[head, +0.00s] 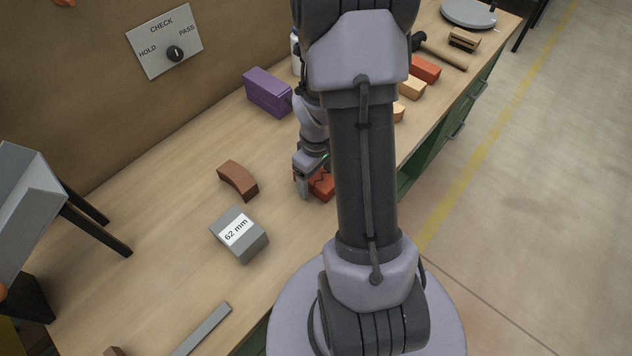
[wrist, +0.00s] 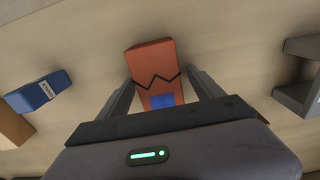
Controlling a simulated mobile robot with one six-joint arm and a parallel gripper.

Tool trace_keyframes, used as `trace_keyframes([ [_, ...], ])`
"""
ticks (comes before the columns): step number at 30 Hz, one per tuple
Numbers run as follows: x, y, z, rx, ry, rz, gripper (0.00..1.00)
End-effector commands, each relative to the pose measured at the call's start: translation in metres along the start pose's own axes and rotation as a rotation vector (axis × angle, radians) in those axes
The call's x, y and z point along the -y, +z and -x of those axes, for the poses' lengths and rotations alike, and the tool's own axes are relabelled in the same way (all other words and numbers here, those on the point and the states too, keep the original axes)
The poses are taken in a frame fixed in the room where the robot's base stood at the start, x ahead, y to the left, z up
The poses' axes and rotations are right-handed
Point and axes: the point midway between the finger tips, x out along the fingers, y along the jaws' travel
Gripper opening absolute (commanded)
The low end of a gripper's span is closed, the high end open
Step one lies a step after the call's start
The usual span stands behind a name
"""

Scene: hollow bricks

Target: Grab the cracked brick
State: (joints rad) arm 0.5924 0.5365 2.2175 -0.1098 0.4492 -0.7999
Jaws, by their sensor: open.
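The cracked brick (wrist: 152,62) is orange-red with a black zigzag line across it and a blue patch (wrist: 162,101) at its near end. In the wrist view it lies on the table between the two fingers of my gripper (wrist: 161,78). My gripper is open, with one finger on each side of the brick; I cannot tell whether either touches it. In the head view the brick (head: 323,186) is partly hidden by my arm, and my gripper (head: 309,187) is low beside it.
A purple box (head: 268,91) stands farther back. Orange (head: 426,68) and tan bricks (head: 411,88) lie beyond my arm. The wrist view shows a blue chalk box (wrist: 38,92) at left.

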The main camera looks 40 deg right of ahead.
Motion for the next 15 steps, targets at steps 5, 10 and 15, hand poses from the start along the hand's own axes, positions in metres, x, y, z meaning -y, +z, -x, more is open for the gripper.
trace_keyframes([
  [5, -0.0001, -0.0001, 0.0019, 0.000, 0.000, 0.000, 0.57],
  [10, -0.0001, -0.0002, 0.0020, 0.000, 0.001, 0.000, 0.23],
  [15, -0.0001, -0.0002, 0.0020, 0.000, 0.001, 0.000, 0.00],
])
